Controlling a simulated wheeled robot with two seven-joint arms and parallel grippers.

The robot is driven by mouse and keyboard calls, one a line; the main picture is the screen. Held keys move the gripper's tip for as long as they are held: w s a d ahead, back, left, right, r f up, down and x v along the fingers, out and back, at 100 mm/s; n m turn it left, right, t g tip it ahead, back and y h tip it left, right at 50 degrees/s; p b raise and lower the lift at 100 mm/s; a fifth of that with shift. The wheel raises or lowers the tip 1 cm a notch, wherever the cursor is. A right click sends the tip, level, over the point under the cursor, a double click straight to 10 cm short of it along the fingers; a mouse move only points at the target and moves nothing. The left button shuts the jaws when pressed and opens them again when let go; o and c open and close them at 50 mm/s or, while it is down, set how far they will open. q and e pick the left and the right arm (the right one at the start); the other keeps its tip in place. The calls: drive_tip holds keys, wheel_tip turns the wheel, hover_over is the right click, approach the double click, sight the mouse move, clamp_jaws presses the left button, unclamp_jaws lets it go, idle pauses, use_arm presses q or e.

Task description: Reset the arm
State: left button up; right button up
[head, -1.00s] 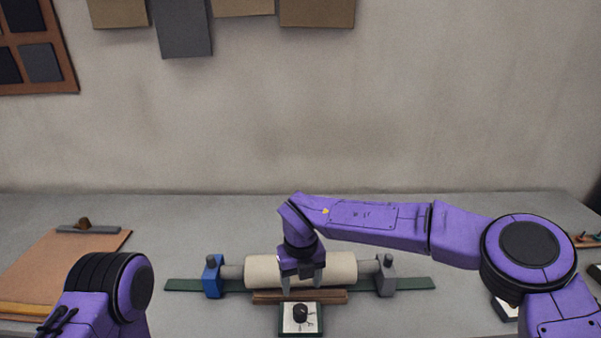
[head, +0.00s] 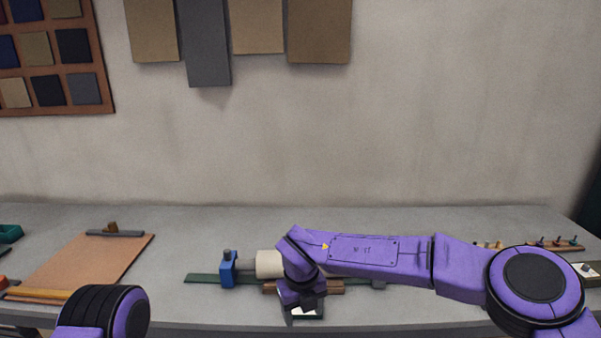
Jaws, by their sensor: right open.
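My right arm reaches in from the right, and my right gripper (head: 303,302) points down at the front of the bench. It is open, and I see nothing held in it. It hangs in front of a cream roller (head: 268,264) and hides much of it, along with most of a small white-topped dial box (head: 308,313). Whether it touches the box I cannot tell. Of my left arm only a rounded link shows at the lower left; the left gripper is out of view.
The roller sits between a blue clamp (head: 228,270) and a mostly hidden grey one, on a green strip (head: 203,279). A brown clipboard (head: 90,262) lies at left. A rack of small tools (head: 545,244) stands at right. The bench's back middle is clear.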

drive_tip(key=s+d+f+n+t+h, duration=0.2)
drive_tip(key=s+d+f+n+t, duration=0.15)
drive_tip(key=d+f+n, duration=0.45)
drive_tip(key=s+d+f+n+t+h, duration=0.15)
drive_tip(key=s+d+f+n, duration=0.25)
drive_tip(key=f+n, duration=0.5)
drive_tip(key=s+d+f+n+g, duration=0.1)
drive_tip(key=s+d+f+n, duration=0.2)
drive_tip(key=s+d, duration=0.6)
drive_tip(key=s+d+f+n+g, duration=0.2)
drive_tip(key=s+d+f+n, duration=0.2)
drive_tip(key=s+d, duration=0.5)
drive_tip(key=s+f, duration=0.1)
drive_tip(key=s, duration=0.5)
drive_tip(key=shift+s+n, duration=0.25)
drive_tip(key=shift+n, duration=0.05)
drive_tip(key=shift+f, duration=0.1)
